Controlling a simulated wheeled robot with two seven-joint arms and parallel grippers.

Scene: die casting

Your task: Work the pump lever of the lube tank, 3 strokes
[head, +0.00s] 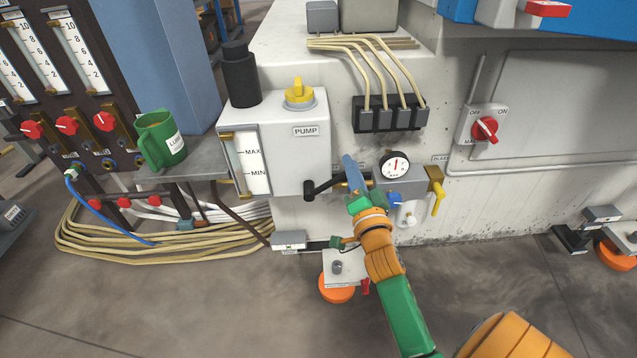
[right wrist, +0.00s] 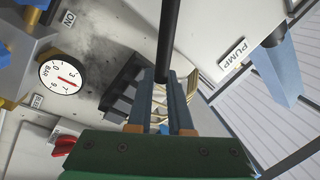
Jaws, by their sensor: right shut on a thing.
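The lube tank (head: 310,170) is a white box with a PUMP label, a yellow cap and a MAX/MIN sight glass, mounted on the machine's side. Its black pump lever (head: 322,187) sticks out to the right from below the tank, roughly level with a slight upward slant. My right gripper (head: 351,172) is at the lever's outer end, its blue fingers partly hiding it. In the right wrist view the black lever rod (right wrist: 171,35) runs between the fingers (right wrist: 163,85), which are shut on it. My left gripper is out of view.
A pressure gauge (head: 394,166) and a yellow valve handle (head: 438,197) sit right of the gripper. A green lube jug (head: 161,139) stands on a grey shelf (head: 205,160) at left. Beige hoses (head: 150,240) lie on the floor below. A red OFF/ON switch (head: 486,129) is farther right.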

